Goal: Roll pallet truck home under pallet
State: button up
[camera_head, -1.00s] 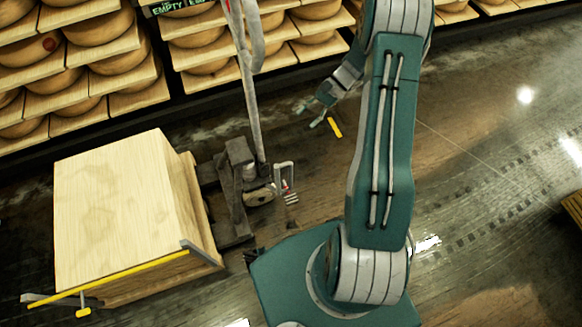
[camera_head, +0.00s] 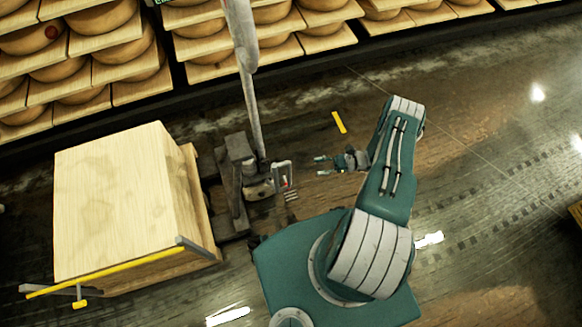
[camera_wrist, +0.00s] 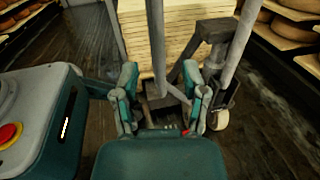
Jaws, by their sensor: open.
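The pallet truck (camera_head: 236,180) stands right of the wooden stack in the head view, its dark base close against the stack and its long grey handle (camera_head: 250,95) rising toward the shelves.
Shelves of cheese wheels (camera_head: 120,55) line the back. A yellow bar (camera_head: 110,272) runs along the stack's near edge. A yellow mark (camera_head: 339,122) lies on the floor behind my gripper.

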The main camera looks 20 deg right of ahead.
aim_at(289, 171)
jog(key=a, duration=0.3)
jog(key=w+a, duration=0.1)
jog(key=a, duration=0.3)
jog(key=w+a, duration=0.1)
jog(key=a, duration=0.2)
jog(key=shift+a, duration=0.35)
grip_shut()
